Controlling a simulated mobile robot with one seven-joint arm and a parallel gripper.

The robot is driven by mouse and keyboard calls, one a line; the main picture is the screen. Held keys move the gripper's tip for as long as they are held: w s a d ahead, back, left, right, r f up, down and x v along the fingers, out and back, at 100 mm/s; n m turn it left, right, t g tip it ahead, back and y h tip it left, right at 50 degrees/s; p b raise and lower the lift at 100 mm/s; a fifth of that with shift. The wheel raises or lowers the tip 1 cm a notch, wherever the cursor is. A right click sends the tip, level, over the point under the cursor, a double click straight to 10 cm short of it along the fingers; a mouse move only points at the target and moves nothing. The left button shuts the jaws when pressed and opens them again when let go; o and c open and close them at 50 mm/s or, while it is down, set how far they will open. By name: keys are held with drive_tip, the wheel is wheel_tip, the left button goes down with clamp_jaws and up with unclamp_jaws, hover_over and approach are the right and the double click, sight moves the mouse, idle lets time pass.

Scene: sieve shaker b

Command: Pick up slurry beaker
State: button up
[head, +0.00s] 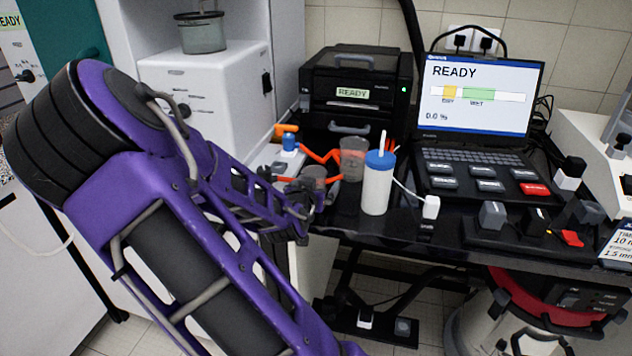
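A clear, greyish beaker (353,160) stands on the black table, just left of a white bottle with a blue lid (377,184). I cannot tell from the picture which of the two is the slurry beaker. My gripper (300,208) is at the end of the purple arm, by the table's front left edge, close to the lower cup. Its fingers are dark and small in the view, so I cannot tell whether they are open or touching anything.
A laptop reading READY (480,95) stands right of the bottle. A black printer-like box (355,88) is behind. Orange bent parts (318,155) lie near the beakers. A white machine (205,105) bears a grey pot (202,34). A red-topped vacuum (560,300) is below right.

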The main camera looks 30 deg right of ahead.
drive_tip(key=shift+w+d, duration=0.1)
drive_tip(key=shift+d, duration=0.05)
drive_tip(key=shift+c, duration=0.3)
drive_tip(key=c, duration=1.4)
